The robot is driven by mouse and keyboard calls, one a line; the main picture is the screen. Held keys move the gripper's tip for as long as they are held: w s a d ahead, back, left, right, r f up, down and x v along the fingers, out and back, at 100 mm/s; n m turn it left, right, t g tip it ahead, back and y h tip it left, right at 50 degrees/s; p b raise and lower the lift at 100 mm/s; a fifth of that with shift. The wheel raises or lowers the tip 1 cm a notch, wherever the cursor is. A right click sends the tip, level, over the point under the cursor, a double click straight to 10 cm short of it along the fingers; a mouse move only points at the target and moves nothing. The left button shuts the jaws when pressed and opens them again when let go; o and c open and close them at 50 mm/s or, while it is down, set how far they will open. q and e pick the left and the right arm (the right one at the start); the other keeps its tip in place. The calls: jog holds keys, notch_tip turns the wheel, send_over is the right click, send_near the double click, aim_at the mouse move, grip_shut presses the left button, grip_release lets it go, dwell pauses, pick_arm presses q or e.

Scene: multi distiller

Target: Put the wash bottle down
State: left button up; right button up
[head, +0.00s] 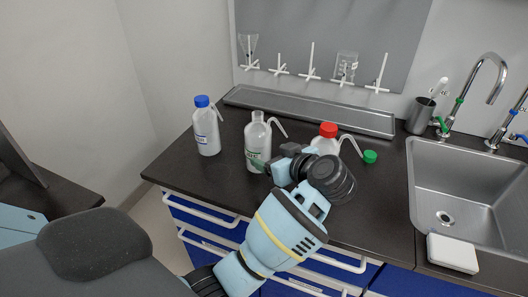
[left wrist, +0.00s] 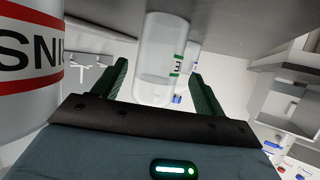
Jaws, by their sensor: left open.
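A white wash bottle with a green label (head: 257,144) and a bent spout stands upright on the dark counter, with no cap on its neck. My left gripper (head: 277,166) is at its lower right side. In the left wrist view the bottle (left wrist: 160,65) is between the two fingers of the open gripper (left wrist: 157,75), with a gap showing to each finger. A red-capped wash bottle (head: 327,140) stands just behind my gripper, partly hidden; its red-banded label (left wrist: 30,55) is close at the left in the wrist view. My right gripper is not in view.
A blue-capped wash bottle (head: 206,128) stands to the left. A green cap (head: 370,156) lies on the counter (head: 215,180) at the right. A steel trough (head: 320,112) runs along the back; a sink (head: 465,185) is at the right. The counter's front left is clear.

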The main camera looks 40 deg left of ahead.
pick_arm(q)
jog(key=v, duration=0.6)
jog(key=shift+d, duration=0.3)
jog(key=shift+s+r, duration=0.1)
jog(key=shift+s, duration=0.05)
